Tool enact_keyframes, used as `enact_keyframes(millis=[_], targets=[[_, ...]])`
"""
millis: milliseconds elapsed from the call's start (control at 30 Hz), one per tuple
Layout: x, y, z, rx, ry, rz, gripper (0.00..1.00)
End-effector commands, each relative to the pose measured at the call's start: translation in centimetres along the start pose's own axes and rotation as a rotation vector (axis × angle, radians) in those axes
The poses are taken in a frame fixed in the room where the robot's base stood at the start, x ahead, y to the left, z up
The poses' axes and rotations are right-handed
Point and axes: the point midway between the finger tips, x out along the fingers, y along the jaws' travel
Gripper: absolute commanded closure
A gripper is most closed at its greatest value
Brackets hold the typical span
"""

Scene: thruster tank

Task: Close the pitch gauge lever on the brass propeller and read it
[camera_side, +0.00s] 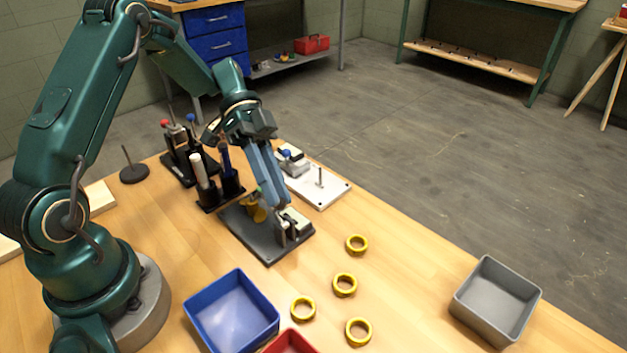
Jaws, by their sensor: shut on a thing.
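My gripper (278,204) points down, its blue-grey fingers reaching a small pale and dark device on a dark grey base plate (268,246). This device looks like the pitch gauge (294,226). My gripper is shut at it, apparently on its lever, though the fingers hide most of the lever and I cannot tell its angle. A brass-yellow part, likely the brass propeller (256,211), sits on the same plate just left of the fingers, partly hidden by them. Any reading on the gauge is too small to make out.
Several yellow rings (345,285) lie right and in front of the plate. A blue bin (232,312), a red bin (289,343) and a grey bin (497,302) stand near the front. Behind are a white fixture plate (325,190) with a pin and dark tool holders (207,196).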

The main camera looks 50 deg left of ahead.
Motion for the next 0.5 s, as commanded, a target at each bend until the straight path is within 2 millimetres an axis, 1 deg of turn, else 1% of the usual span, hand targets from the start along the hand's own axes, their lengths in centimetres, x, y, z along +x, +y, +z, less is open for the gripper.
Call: enact_keyframes(millis=[267, 300, 367, 400, 500], targets=[[0.04, -0.03, 0.04, -0.001, -0.001, 0.0, 1.0], [0.05, -0.03, 0.04, -0.001, -0.001, 0.0, 0.72], [0.05, -0.03, 0.04, -0.001, -0.001, 0.0, 0.49], [0.05, -0.02, 0.04, -0.001, -0.001, 0.0, 0.46], [0.05, -0.01, 0.04, -0.001, -0.002, 0.001, 0.46]])
